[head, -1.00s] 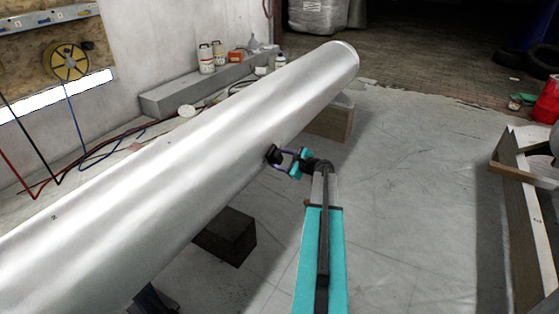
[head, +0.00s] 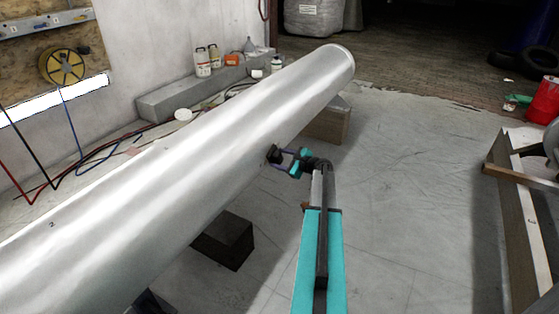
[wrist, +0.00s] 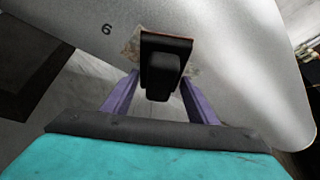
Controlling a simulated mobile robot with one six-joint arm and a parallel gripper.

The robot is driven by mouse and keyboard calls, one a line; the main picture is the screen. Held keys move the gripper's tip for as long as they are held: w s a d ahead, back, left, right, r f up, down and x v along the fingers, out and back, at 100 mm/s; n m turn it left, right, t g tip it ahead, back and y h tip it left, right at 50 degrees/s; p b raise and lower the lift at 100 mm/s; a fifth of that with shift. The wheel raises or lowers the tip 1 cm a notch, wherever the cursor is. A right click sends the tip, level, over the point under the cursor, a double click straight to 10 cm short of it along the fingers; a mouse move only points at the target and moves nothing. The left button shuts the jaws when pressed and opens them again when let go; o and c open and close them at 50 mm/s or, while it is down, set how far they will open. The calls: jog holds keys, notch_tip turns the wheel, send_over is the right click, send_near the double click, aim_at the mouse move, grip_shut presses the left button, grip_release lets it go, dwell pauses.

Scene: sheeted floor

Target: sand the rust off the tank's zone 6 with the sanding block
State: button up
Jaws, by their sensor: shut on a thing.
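The long silver tank (head: 150,195) runs diagonally from lower left to upper right in the head view. In the wrist view its surface (wrist: 245,60) carries a printed 6, with a brownish rust patch (wrist: 131,48) just right of the number. My gripper (wrist: 157,92) is shut on the black sanding block (wrist: 165,45), which covers part of the patch. Rust also shows at the block's right edge. The block appears to be against the tank, though contact itself is hidden. In the head view the block (head: 273,154) is at the tank's near side.
Dark blocks (head: 225,240) and a wooden one (head: 326,125) stand under the tank. A wooden frame (head: 515,220) is at the right. Bottles (head: 202,62) stand on a grey ledge by the wall.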

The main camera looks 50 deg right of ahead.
jog(key=shift+w+d+r, duration=0.15)
jog(key=shift+w+d+p, duration=0.25)
jog(key=shift+d+p, duration=0.15)
jog(key=shift+d, duration=1.2)
jog(key=shift+d, duration=0.1)
jog(key=shift+w+d+p, duration=0.3)
jog(key=shift+d+p, duration=0.05)
jog(key=shift+d, duration=0.45)
jog(key=shift+w+d+p, duration=0.3)
jog(key=shift+d, duration=0.45)
jog(key=shift+s+a+p, duration=0.15)
jog(key=shift+s+a, duration=0.2)
jog(key=shift+a, duration=0.5)
jog(key=shift+s+a+p, duration=0.15)
jog(key=shift+s+a, duration=0.15)
jog(key=shift+a, duration=0.55)
